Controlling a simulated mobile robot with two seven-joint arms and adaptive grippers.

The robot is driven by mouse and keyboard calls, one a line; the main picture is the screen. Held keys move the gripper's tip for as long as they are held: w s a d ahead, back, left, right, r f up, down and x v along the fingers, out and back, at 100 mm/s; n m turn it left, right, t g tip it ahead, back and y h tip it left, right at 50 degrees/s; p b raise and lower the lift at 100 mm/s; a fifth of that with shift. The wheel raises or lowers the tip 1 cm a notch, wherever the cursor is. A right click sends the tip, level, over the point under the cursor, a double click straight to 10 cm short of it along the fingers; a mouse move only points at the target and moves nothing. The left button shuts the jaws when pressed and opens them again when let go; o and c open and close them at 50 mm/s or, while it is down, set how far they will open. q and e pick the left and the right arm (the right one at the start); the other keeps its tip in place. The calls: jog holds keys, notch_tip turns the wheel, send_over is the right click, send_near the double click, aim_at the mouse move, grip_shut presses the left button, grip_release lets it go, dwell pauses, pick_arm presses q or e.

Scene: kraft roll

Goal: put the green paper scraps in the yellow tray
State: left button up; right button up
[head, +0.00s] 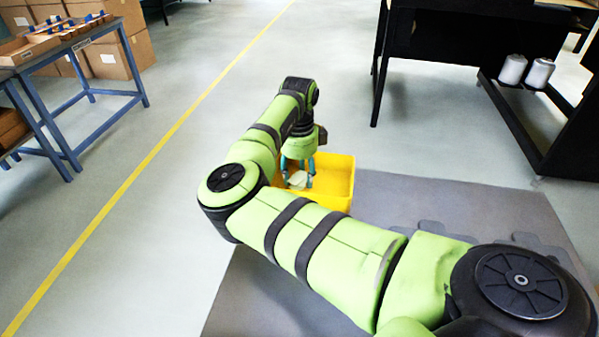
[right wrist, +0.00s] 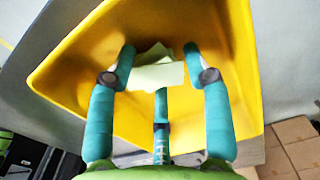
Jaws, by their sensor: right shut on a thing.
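I cannot tell whether the scraps touch the tray's bottom. My left gripper is not in view.
A grey mat (head: 480,210) lies under and right of the tray. A black bench (head: 450,40) stands behind, with two white rolls (head: 526,71) on a low shelf at right. A blue table (head: 60,60) and cardboard boxes (head: 110,55) are at far left. Floor left of the tray is clear.

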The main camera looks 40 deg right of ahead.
aim_at(299, 175)
jog(key=o, duration=0.8)
jog(key=shift+f, duration=0.1)
notch_tip(299, 175, up, 12)
jog(key=shift+r, duration=0.2)
